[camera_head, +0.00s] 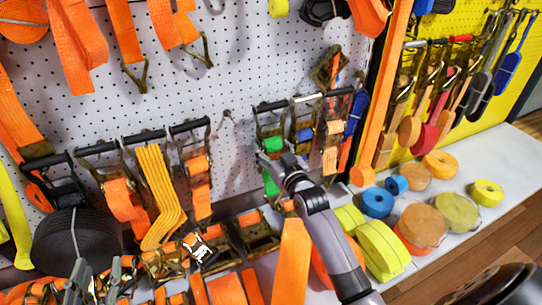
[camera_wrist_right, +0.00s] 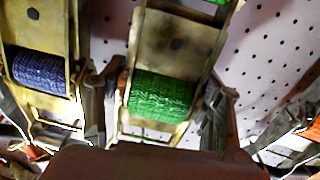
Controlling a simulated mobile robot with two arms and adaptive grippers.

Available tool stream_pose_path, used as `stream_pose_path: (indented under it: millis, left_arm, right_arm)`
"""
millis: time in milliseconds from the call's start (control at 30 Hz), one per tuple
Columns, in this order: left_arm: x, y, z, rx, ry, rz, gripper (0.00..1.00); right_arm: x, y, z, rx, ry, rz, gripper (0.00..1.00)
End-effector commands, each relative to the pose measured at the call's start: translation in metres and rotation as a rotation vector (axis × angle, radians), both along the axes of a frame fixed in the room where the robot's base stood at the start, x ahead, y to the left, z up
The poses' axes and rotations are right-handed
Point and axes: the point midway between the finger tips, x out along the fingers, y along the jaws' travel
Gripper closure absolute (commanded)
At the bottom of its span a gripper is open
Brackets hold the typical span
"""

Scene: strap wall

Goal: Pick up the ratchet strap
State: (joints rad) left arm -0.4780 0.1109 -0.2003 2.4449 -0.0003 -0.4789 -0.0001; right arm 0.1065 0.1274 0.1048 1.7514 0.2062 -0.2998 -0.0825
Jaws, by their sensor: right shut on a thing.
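A ratchet strap with a green roll in a brass-coloured metal frame (camera_head: 271,144) hangs from a dark rod on the white pegboard. In the right wrist view the green strap (camera_wrist_right: 160,95) sits between my two dark fingers, one on each side of its frame. My right gripper (camera_head: 277,162) is shut on this ratchet strap at the wall, and partly hides its lower part in the head view. My left gripper (camera_head: 97,266) is low at the left, its two fingers apart with nothing seen between them.
A blue-rolled ratchet strap (camera_wrist_right: 38,70) hangs close beside the green one. Orange straps (camera_head: 195,180) hang further left. Below, a shelf (camera_head: 480,220) carries several rolled straps, including a blue roll (camera_head: 377,202). A yellow pegboard (camera_head: 480,60) with hanging tools is at right.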

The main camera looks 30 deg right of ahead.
Motion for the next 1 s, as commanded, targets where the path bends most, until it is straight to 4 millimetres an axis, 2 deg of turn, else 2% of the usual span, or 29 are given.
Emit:
stream_pose_path:
  millis: [67, 667, 700, 1000]
  left_arm:
    - [-0.0001, 0.0000, 0.0000, 0.000, 0.000, 0.000, 0.60]
    - [-0.0001, 0.0000, -0.0002, -0.001, 0.001, 0.000, 0.60]
    - [-0.0002, 0.0001, 0.0001, -0.001, 0.001, 0.000, 0.60]
    - [-0.0001, 0.0002, 0.0000, 0.000, 0.004, 0.001, 0.60]
  right_arm:
    - [-0.0001, -0.0003, 0.0000, 0.000, 0.000, -0.001, 0.59]
    - [-0.0001, -0.0005, 0.0000, 0.001, 0.000, -0.001, 0.99]
    - [0.0003, -0.0007, 0.0053, -0.001, -0.012, -0.001, 1.00]
    - [0.0003, -0.0006, 0.0056, -0.001, -0.010, -0.001, 1.00]
